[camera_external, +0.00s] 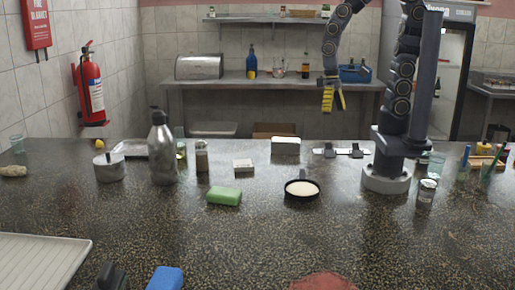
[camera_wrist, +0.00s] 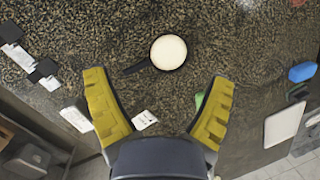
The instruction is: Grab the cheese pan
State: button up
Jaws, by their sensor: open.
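The cheese pan (camera_external: 302,199) is a small round black pan with a pale, cream-coloured filling. It sits on the dark speckled counter, right of the green block (camera_external: 224,196). In the wrist view the pan (camera_wrist: 137,68) is above centre, with its short black handle pointing to the lower left. My gripper (camera_external: 333,98) has yellow fingers and hangs high above the counter, well apart from the pan. In the wrist view my gripper (camera_wrist: 159,78) has its fingers spread wide with nothing between them, and the pan lies beyond the fingertips.
A metal bottle (camera_external: 162,150), a lidded pot (camera_external: 109,168) and a small white box (camera_external: 243,165) stand left of the pan. A can (camera_external: 427,195) stands to the right. A white tray (camera_external: 40,260) and a blue block (camera_external: 166,279) are at the front.

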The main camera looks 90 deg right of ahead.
jog(key=w+f+m+t, duration=0.1)
jog(key=w+f+m, duration=0.6)
jog(key=f, duration=0.2)
jog(key=m+h, duration=0.3)
jog(key=m, duration=0.3)
send_over(302, 179)
jog(key=d, duration=0.1)
jog(key=f, duration=0.7)
jog(key=shift+w+f, duration=0.2)
jog(key=shift+f, duration=0.1)
jog(key=shift+a+f, duration=0.1)
jog(key=shift+f, duration=1.35)
jog(key=shift+s+a+f, duration=0.2)
jog(key=shift+a+f, duration=0.05)
jog(key=shift+f, duration=0.45)
jog(key=shift+s+a+f, duration=0.15)
jog(key=shift+a+f, duration=0.05)
jog(key=shift+f, duration=0.5)
jog(key=shift+w+f, duration=0.1)
jog(key=shift+f, duration=0.9)
grip_shut()
